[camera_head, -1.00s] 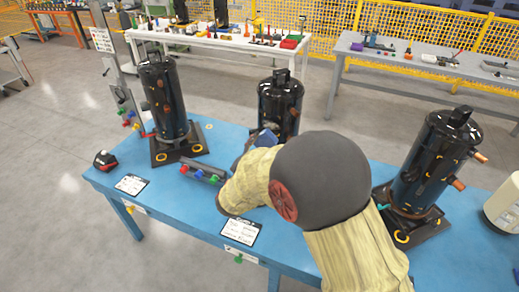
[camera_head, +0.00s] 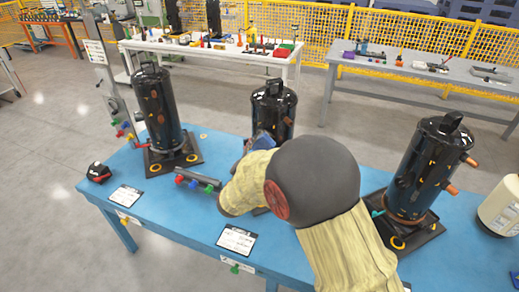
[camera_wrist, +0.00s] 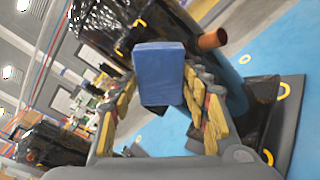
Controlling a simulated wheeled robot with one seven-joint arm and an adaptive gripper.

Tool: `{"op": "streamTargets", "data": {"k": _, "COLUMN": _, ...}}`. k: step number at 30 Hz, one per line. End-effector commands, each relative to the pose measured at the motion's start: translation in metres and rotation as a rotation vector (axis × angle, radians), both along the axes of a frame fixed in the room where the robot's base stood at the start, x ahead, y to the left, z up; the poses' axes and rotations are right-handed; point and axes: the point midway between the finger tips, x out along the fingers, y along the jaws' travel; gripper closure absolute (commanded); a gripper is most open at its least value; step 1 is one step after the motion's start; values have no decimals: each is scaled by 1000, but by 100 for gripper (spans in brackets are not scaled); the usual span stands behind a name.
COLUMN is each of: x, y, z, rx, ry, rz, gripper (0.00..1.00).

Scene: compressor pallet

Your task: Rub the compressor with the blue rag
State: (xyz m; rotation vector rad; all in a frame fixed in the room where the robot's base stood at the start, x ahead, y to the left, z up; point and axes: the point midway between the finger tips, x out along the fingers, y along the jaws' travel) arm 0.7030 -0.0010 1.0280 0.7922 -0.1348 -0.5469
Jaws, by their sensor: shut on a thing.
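Three black compressors stand upright on the blue table: one at the left (camera_head: 160,108), one in the middle (camera_head: 274,104) and one at the right (camera_head: 425,170). My gripper (camera_wrist: 160,95) is shut on the blue rag (camera_wrist: 159,72), which looks like a flat block between the fingers. In the head view the rag (camera_head: 262,141) is at the front of the middle compressor, whose lower part is hidden by my arm. In the wrist view the compressor (camera_wrist: 160,25) is right behind the rag; I cannot tell whether they touch.
A white table (camera_head: 215,55) and a grey table (camera_head: 430,77) stand behind.

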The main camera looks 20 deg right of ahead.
Motion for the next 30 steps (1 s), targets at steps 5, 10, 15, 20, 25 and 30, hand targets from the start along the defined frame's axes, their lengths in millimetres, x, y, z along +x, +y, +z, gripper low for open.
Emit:
{"op": "streamTargets", "data": {"k": 5, "x": 1, "y": -1, "z": 0, "rx": 0, "ry": 0, "rz": 0, "gripper": 74}}
{"op": "streamTargets", "data": {"k": 10, "x": 3, "y": -2, "z": 0, "rx": 0, "ry": -1, "rz": -1, "gripper": 74}}
{"op": "streamTargets", "data": {"k": 15, "x": 6, "y": -4, "z": 0, "rx": 0, "ry": 0, "rz": -1, "gripper": 74}}
{"op": "streamTargets", "data": {"k": 20, "x": 8, "y": -6, "z": 0, "rx": 0, "ry": 0, "rz": -1, "gripper": 74}}
{"op": "streamTargets", "data": {"k": 25, "x": 11, "y": -8, "z": 0, "rx": 0, "ry": 1, "rz": -1, "gripper": 74}}
{"op": "streamTargets", "data": {"k": 30, "x": 13, "y": -9, "z": 0, "rx": 0, "ry": 0, "rz": 0, "gripper": 74}}
